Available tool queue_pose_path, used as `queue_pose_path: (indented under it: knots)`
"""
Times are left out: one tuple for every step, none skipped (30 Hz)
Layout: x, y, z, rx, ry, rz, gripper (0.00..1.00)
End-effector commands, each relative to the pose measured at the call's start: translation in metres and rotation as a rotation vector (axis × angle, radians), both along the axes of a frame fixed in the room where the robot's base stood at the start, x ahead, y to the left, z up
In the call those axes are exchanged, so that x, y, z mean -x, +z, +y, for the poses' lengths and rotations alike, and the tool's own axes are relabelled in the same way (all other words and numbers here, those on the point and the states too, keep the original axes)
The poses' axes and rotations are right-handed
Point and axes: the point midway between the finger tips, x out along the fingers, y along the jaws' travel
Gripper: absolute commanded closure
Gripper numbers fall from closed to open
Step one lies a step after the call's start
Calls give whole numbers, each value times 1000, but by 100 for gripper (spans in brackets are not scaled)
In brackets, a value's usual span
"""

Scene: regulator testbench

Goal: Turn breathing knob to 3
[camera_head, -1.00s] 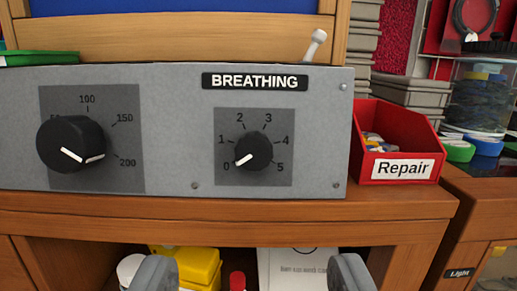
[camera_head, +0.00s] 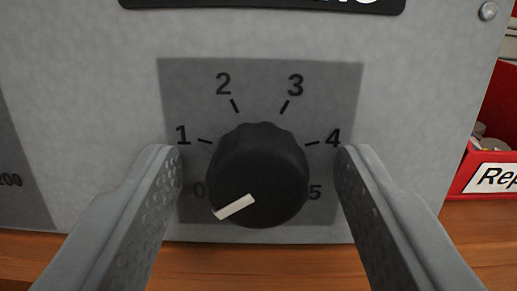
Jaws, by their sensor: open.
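The black breathing knob (camera_head: 260,172) is in the middle of the view, on a dark grey square dial plate (camera_head: 180,85) marked 0 to 5. Its white pointer line (camera_head: 234,207) points down and left, at about 0. The 3 mark (camera_head: 295,86) is at the upper right of the knob. My gripper (camera_head: 261,165) is open, with one finger on each side of the knob. Gaps show between both fingers and the knob. The left finger partly covers the plate near 0 and 1, and the right finger is close to 4 and 5.
The dial is on a grey metal panel (camera_head: 420,90) with a black label strip (camera_head: 270,3) cut off at the top. A red bin (camera_head: 490,140) with a partly visible label stands to the right. A wooden ledge (camera_head: 250,262) runs below the panel.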

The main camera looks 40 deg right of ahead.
Motion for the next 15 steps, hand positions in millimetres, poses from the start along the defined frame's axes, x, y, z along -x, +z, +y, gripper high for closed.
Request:
queue_pose_path:
  knots:
    - [-1, 0, -1, 0, 0, 0, 46]
    - [-1, 0, -1, 0, 0, 0, 46]
    - [-1, 0, -1, 0, 0, 0, 46]
    - [-1, 0, -1, 0, 0, 0, 46]
    - [-1, 0, -1, 0, 0, 0, 46]
    - [-1, 0, -1, 0, 0, 0, 46]
    - [-1, 0, -1, 0, 0, 0, 46]
    - [-1, 0, -1, 0, 0, 0, 46]
    - [-1, 0, -1, 0, 0, 0, 54]
    - [-1, 0, -1, 0, 0, 0, 60]
    - [-1, 0, -1, 0, 0, 0, 66]
    - [-1, 0, -1, 0, 0, 0, 74]
    - [-1, 0, -1, 0, 0, 0, 79]
    - [-1, 0, -1, 0, 0, 0, 85]
    - [-1, 0, -1, 0, 0, 0, 91]
